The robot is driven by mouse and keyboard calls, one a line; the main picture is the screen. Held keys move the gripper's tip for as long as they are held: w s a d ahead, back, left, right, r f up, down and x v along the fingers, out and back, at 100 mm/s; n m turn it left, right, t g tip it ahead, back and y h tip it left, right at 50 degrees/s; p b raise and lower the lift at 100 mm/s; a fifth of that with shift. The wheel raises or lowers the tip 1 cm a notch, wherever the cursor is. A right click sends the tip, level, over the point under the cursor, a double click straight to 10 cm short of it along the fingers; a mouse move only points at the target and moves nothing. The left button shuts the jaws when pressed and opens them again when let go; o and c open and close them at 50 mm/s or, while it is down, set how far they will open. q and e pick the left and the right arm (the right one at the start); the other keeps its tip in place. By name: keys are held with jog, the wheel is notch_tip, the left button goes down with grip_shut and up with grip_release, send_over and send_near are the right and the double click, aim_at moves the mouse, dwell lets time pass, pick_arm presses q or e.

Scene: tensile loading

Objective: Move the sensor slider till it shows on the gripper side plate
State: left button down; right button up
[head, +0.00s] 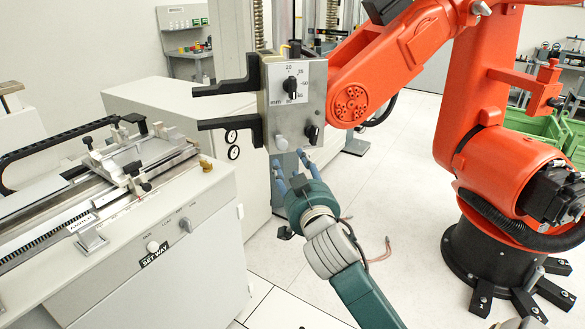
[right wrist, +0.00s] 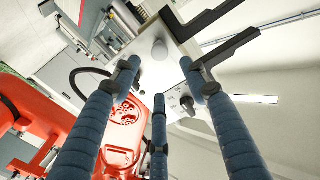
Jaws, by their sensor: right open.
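The gripper side plate (head: 313,82) is a grey metal plate with a printed dial and a black pointer knob (head: 290,85). A short pale peg (head: 281,142), possibly the sensor slider, sticks out low on the plate, left of a black knob (head: 311,132). My right gripper (head: 288,160) is open and empty just below the peg, its blue fingers pointing up at the plate. In the right wrist view, the open fingers (right wrist: 160,70) spread around the pale peg (right wrist: 160,50), which looks beyond their tips. I cannot tell whether any finger touches. My left gripper is out of view.
Two black jaws (head: 225,121) reach left from the plate. An orange robot arm (head: 385,60) stands close at the right. A bench with a rail fixture (head: 130,165) fills the left. The tiled floor (head: 410,200) is open between bench and orange base.

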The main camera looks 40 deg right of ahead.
aim_at(282, 146)
jog(key=shift+o, duration=0.2)
jog(key=p+x, duration=0.4)
jog(key=x, duration=0.5)
jog(key=shift+w+r+p, duration=0.1)
jog(key=shift+w+p, duration=0.2)
jog(key=shift+w, duration=0.05)
jog(key=shift+w+d, duration=0.25)
jog(key=shift+w, duration=0.25)
grip_shut()
